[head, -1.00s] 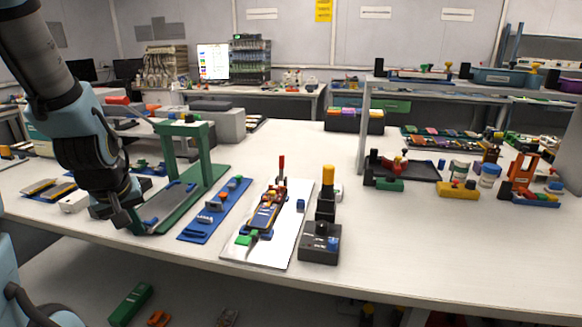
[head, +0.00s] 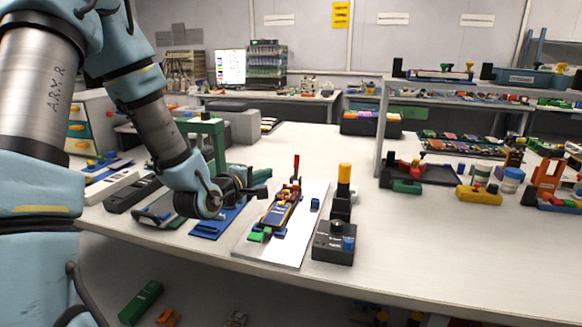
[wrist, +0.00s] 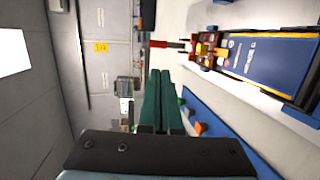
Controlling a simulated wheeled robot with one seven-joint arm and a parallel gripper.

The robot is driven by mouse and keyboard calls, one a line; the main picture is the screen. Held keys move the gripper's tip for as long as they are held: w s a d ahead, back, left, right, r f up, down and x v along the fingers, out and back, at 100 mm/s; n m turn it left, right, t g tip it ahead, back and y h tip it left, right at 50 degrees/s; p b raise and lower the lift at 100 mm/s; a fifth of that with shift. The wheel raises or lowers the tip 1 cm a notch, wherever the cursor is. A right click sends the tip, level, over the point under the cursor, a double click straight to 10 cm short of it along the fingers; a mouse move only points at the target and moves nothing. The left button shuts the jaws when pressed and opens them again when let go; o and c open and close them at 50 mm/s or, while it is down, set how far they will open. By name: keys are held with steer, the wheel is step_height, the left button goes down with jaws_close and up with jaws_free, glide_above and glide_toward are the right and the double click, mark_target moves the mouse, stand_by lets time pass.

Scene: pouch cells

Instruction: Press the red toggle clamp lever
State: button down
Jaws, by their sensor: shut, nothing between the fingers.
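The red toggle clamp lever (head: 296,168) stands upright at the far end of a clamp fixture (head: 283,208) on a white board (head: 302,225). The fixture holds a flat dark blue piece with yellow edges. In the wrist view the lever (wrist: 168,44) appears sideways, with its red tip near the fingertips. My gripper (head: 261,190) is left of the lever, above the blue board and close to the white board's left edge. In the wrist view its dark green fingers (wrist: 160,75) are together and empty, apart from the lever.
A black block with a yellow-topped post (head: 343,205) stands right of the white board. A green frame (head: 205,135) stands behind my arm. The blue board (head: 215,225) lies left of the white board.

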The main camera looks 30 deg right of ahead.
steer(key=shift+s+d+r, duration=0.1)
steer(key=shift+d+r, duration=0.05)
steer(key=p, duration=0.4)
glide_toward(296, 161)
steer(key=x, duration=0.7)
stand_by(0.3)
